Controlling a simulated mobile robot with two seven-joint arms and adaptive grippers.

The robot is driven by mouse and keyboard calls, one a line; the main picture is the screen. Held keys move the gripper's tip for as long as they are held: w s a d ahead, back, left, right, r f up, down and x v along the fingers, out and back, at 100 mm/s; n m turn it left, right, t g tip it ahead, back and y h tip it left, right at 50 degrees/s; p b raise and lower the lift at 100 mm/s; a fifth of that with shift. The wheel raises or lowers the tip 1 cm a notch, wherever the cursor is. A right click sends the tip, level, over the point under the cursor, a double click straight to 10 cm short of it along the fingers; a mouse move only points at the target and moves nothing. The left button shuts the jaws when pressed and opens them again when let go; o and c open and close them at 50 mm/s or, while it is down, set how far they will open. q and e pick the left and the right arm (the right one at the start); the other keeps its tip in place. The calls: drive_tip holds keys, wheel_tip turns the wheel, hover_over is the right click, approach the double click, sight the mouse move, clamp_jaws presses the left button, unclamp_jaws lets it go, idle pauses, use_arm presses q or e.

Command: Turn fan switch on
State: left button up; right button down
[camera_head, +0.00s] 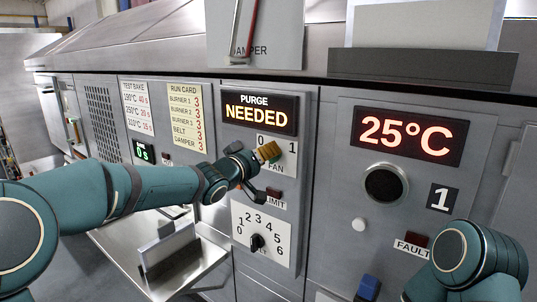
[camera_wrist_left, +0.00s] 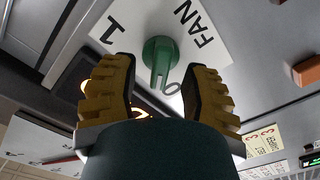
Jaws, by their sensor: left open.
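The fan switch is a green knob (camera_wrist_left: 160,58) on a white plate (camera_wrist_left: 205,20) marked FAN, 0 and 1. In the wrist view the knob's ridge runs up and down the picture, its lower end near the 0. My left gripper (camera_head: 268,153) is at the fan plate and hides the knob in the head view. Its yellow ridged fingers are open, one on each side of the knob in the wrist view. I see gaps between fingers and knob there. My right arm shows at the lower right; its gripper is not in view.
The purge display (camera_head: 259,112) reads NEEDED above the fan plate. A red-brown LIMIT light (camera_head: 273,192) and a numbered dial (camera_head: 257,242) lie below it. A temperature display (camera_head: 408,136) reads 25°C at right. A metal shelf (camera_head: 205,262) juts out below my left arm.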

use_arm(q)
drive_tip(key=shift+w+d, duration=0.45)
drive_tip(key=shift+w, duration=0.15)
clamp_jaws()
